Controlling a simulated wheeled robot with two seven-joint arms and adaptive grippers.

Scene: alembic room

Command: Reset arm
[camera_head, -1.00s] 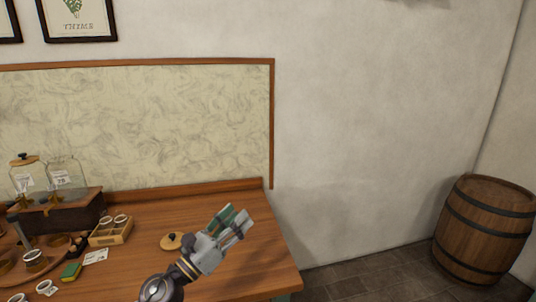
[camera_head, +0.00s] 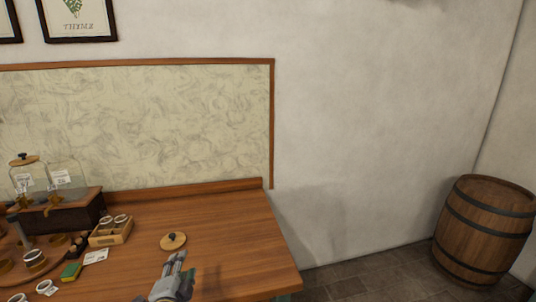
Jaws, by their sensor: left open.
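My left gripper (camera_head: 178,262) is low in the head view, over the front part of the wooden table (camera_head: 230,225). Its fingers point up the picture, away from me, and are open with nothing seen between them. Just beyond the fingertips a round wooden lid (camera_head: 173,242) with a dark knob lies on the table. Most of my left arm is below the picture edge. My right gripper is not in view.
At the left stand glass dispensers (camera_head: 66,180) on a dark wooden stand, a small wooden box (camera_head: 111,232) with jars, a green-yellow sponge (camera_head: 70,271) and small cups. The table's right side is clear. A barrel (camera_head: 483,230) stands on the floor at far right.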

